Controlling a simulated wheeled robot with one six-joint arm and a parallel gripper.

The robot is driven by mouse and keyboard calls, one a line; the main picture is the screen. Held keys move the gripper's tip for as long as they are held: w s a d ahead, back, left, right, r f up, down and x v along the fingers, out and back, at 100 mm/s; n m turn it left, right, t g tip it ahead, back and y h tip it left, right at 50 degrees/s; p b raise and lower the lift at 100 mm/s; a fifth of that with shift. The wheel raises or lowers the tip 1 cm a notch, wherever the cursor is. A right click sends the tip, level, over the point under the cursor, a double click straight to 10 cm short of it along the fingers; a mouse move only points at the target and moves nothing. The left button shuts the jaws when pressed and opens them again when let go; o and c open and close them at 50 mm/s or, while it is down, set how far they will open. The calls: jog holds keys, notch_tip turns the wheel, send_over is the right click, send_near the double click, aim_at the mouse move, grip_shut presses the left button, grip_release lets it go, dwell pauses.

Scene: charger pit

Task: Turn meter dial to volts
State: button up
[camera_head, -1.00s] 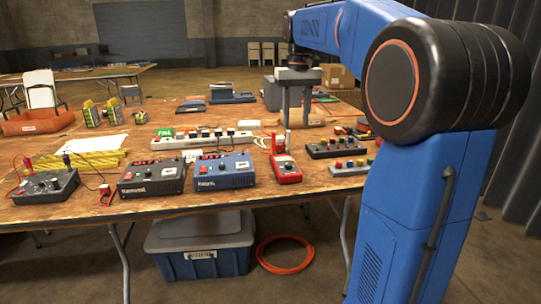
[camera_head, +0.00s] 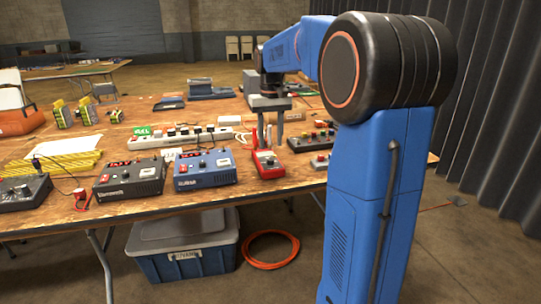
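A red handheld meter (camera_head: 268,165) lies near the front edge of the wooden table, right of the blue power supply. A small dial shows on its face, but its setting is too small to read. My gripper (camera_head: 270,142) points down just above and behind the meter's far end. Its two grey fingers are apart with no held object visible between them. I cannot tell whether a fingertip touches anything. Thin red upright pieces stand near the fingers and partly overlap them.
A blue power supply (camera_head: 205,168) and a black one (camera_head: 130,178) stand left of the meter. A white power strip (camera_head: 180,138) lies behind them. A dark box with colored knobs (camera_head: 312,141) is close on the right. A blue bin (camera_head: 184,253) and orange cable coil (camera_head: 271,250) are below.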

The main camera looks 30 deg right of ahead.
aim_at(271, 160)
jog(key=shift+f, duration=3.15)
jog(key=shift+c, duration=0.6)
grip_shut()
